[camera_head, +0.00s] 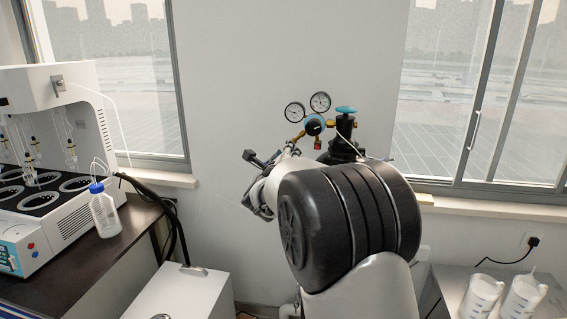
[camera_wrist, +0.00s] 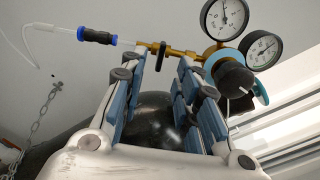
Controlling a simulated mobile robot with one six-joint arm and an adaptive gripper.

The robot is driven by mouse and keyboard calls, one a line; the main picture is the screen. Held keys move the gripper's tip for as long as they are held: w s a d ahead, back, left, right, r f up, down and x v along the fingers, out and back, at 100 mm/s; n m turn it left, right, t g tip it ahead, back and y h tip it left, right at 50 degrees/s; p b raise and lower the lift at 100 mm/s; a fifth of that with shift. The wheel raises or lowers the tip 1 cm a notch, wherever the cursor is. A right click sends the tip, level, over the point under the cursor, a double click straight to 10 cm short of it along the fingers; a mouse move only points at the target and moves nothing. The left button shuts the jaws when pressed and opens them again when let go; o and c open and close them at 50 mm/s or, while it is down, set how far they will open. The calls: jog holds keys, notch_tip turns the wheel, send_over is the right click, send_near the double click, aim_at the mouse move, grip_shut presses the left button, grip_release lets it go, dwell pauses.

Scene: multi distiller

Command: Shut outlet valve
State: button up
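The gas cylinder's regulator carries two round gauges (camera_head: 307,107) and a dark round knob (camera_head: 314,127), which also shows in the wrist view (camera_wrist: 235,79). A teal handwheel (camera_head: 346,110) tops the black cylinder (camera_head: 340,151). In the wrist view a brass outlet line (camera_wrist: 181,51) runs left from the regulator to a black-and-blue hose fitting (camera_wrist: 98,37). I cannot tell for sure which part is the outlet valve. My gripper (camera_wrist: 161,66) is open and empty, its fingertips just below the brass line in the picture; contact cannot be told. In the head view my gripper (camera_head: 268,160) is left of the regulator, partly hidden by my arm.
A white distiller (camera_head: 88,120) and a blue-capped bottle (camera_head: 104,212) stand on the left dark bench. A white box (camera_head: 185,292) is at lower centre. White beakers (camera_head: 481,297) stand at lower right. In the wrist view a chain (camera_wrist: 42,108) hangs on the left.

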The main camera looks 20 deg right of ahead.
jog(key=v, duration=0.7)
jog(key=s+a+n+g+y, duration=0.2)
jog(key=s+a+n+y, duration=0.8)
jog(key=s+a+n, duration=0.6)
jog(key=s+f+n+g, duration=0.2)
jog(key=s+f+n, duration=0.2)
jog(key=s+n, duration=0.2)
jog(key=s+d+f+n+g, duration=0.1)
jog(key=s+f+n+g, duration=0.2)
jog(key=s+n, duration=0.3)
jog(key=s+f+n+g, duration=0.3)
jog(key=s+f+n, duration=0.3)
jog(key=s, duration=0.8)
jog(key=shift+s+d, duration=0.2)
jog(key=shift+d, duration=0.2)
jog(key=shift+f, duration=0.1)
